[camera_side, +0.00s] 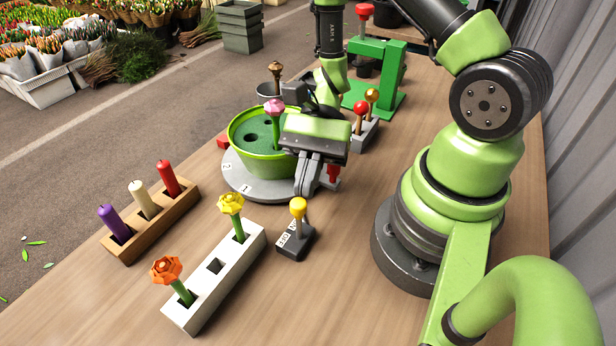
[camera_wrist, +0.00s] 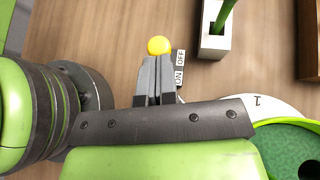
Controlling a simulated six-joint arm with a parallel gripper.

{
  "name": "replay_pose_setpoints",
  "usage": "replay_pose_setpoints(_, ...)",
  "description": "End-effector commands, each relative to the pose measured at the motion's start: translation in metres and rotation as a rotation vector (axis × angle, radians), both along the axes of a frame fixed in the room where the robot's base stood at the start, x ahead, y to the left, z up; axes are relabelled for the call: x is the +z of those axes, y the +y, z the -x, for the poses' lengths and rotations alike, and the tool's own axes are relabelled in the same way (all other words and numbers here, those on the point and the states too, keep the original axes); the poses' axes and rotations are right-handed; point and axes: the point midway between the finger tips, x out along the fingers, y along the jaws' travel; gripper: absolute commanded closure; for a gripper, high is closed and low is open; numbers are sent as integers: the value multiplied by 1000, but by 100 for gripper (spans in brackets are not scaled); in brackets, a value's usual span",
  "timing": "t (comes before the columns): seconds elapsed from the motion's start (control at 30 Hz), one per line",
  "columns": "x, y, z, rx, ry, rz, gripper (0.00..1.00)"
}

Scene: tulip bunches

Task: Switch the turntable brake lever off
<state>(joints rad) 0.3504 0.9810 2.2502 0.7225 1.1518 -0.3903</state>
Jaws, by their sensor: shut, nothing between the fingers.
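The brake lever (camera_side: 298,207) has a yellow knob on a dark base with ON and OFF labels, and stands on the table in front of the turntable (camera_side: 250,188). My gripper (camera_side: 310,190) is shut and empty, pointing down just behind the lever. In the wrist view the shut fingers (camera_wrist: 154,80) end just below the yellow knob (camera_wrist: 158,45), on the ON label's side. They look close to the knob, but I cannot tell if they touch it. The fingers hide the stem there, and its exact tilt is unclear.
A green pot (camera_side: 258,165) with a pink flower sits on the turntable. A white block (camera_side: 215,281) holds yellow and orange flowers. A wooden rack (camera_side: 150,222) holds three candles. A grey block (camera_side: 365,132) with red and yellow knobs and a green stand (camera_side: 386,75) are behind.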

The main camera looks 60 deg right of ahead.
Motion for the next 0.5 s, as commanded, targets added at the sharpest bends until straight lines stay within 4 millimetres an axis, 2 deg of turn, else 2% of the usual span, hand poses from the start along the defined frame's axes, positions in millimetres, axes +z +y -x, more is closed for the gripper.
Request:
replay_pose_setpoints(0.07, 4, 9, 1, 7, -4, 56, 100)
replay_pose_setpoints(0.23, 7, 31, 1, 5, 0, 56, 100)
replay_pose_setpoints(0.5, 7, 36, 0, -1, 0, 55, 100)
